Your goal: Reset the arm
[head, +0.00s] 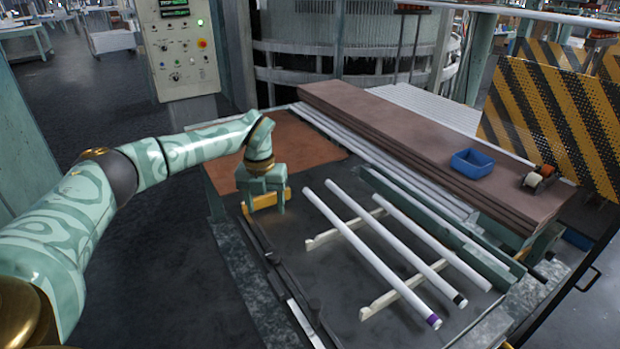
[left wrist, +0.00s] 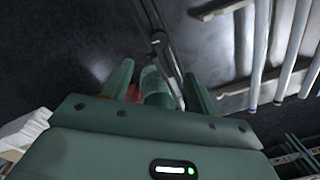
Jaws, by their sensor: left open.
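My left arm (head: 205,145) reaches in from the left in the head view. My left gripper (head: 266,208) points down over the left edge of the dark worktable, near the orange-brown sheet. My right gripper is not visible.
A blue bin (head: 472,162) and a tape dispenser (head: 538,177) sit on the brown boards (head: 400,133) at the back. A control panel (head: 180,50) stands behind my left arm. A striped yellow-black barrier (head: 550,110) stands at the right. Dark rails (head: 275,262) run along the table's left side.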

